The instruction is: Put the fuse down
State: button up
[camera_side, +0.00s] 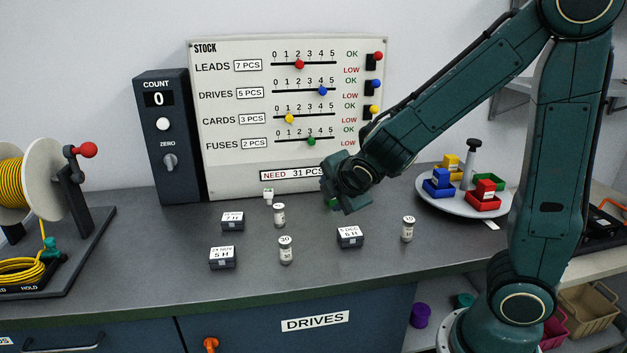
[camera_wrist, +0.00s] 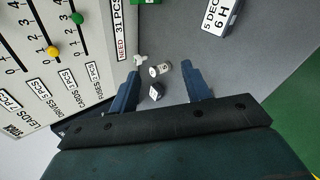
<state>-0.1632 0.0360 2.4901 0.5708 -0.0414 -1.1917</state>
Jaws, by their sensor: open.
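My gripper (camera_side: 345,192) is above the back of the bench, in front of the stock board's lower right. In the wrist view its two blue fingers (camera_wrist: 160,78) are apart, with nothing held between them. A small green piece (camera_side: 332,203), which may be the fuse, shows low beside the gripper in the side view, mostly hidden by it. A green piece also shows at the top edge of the wrist view (camera_wrist: 158,2), apart from the fingers. Its contact with the bench cannot be made out.
Dark labelled boxes (camera_side: 350,237) and white-capped cylinders (camera_side: 408,229) stand on the bench. A small white piece (camera_side: 268,195) is near the stock board (camera_side: 230,120). A round tray (camera_side: 435,203) with coloured pieces is at right, a cable reel (camera_side: 45,175) at left. The front middle is clear.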

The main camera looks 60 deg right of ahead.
jog(key=s+a+r+m+g+y, duration=0.1)
jog(key=s+a+r+m+y, duration=0.2)
jog(key=s+m, duration=0.3)
jog(key=s+a+r+m+g+y, duration=0.1)
jog(key=s+a+r+m, duration=0.4)
jog(key=s, duration=0.7)
jog(key=m+y, duration=0.1)
jog(key=m, duration=0.1)
jog(key=shift+s+a+m+y, duration=0.15)
jog(key=shift+s+m+y, duration=0.15)
jog(key=shift+y, duration=0.1)
jog(key=shift+o, duration=0.4)
jog(key=shift+r, duration=0.1)
jog(key=shift+w, duration=0.1)
jog(key=m+g, duration=0.6)
jog(key=m, duration=0.6)
send_near(410, 220)
jog(key=shift+f, duration=3.35)
